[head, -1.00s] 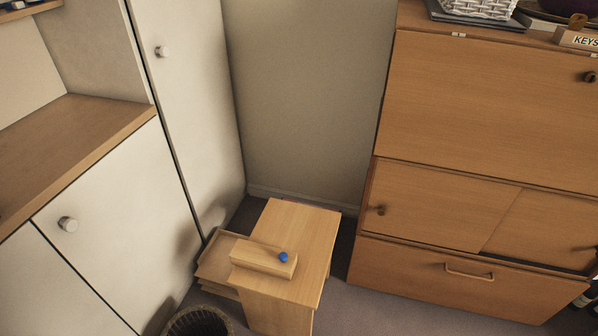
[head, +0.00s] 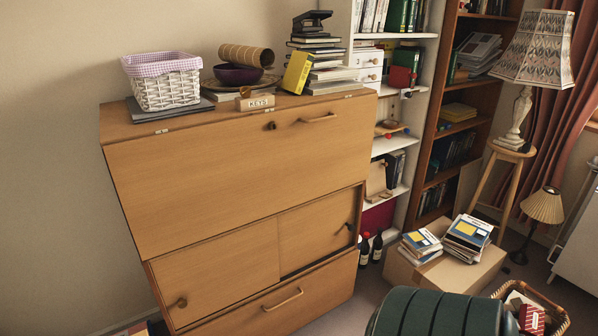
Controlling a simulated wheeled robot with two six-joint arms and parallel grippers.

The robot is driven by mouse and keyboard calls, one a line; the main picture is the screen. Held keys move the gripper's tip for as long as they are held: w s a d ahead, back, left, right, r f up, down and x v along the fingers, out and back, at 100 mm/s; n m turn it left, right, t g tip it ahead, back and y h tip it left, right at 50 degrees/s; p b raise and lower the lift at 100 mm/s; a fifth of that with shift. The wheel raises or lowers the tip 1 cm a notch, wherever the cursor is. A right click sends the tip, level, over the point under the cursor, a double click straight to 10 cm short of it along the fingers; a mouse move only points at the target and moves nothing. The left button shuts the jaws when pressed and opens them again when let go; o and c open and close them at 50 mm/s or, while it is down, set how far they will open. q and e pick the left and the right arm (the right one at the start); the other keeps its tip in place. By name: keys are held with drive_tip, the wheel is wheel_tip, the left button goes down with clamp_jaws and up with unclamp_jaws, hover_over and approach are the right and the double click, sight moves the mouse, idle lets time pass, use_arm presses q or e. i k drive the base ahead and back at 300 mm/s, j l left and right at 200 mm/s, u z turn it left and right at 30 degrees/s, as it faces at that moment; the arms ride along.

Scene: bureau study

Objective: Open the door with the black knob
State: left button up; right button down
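A wooden bureau (head: 240,170) stands left of centre. Its large upper front panel is shut and has a dark round knob (head: 271,125) and a bar handle (head: 318,118). Below are two sliding-type wooden doors, both shut. The left door (head: 220,272) has a dark knob (head: 182,302) near its lower left. The right door (head: 318,232) has a dark knob (head: 349,226) near its right edge. All these knobs look dark brown to black; I cannot tell which is truly black. Neither of my grippers is in view.
A white basket (head: 165,85), a KEYS block (head: 255,102) and books stand on the bureau. White shelves (head: 412,150) and a brown bookcase (head: 487,100) are to its right. A dark green ribbed form (head: 440,313) and a book-topped box (head: 445,268) occupy the lower right.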

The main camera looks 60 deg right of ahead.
sight(308, 234)
drive_tip(key=z, duration=1.9)
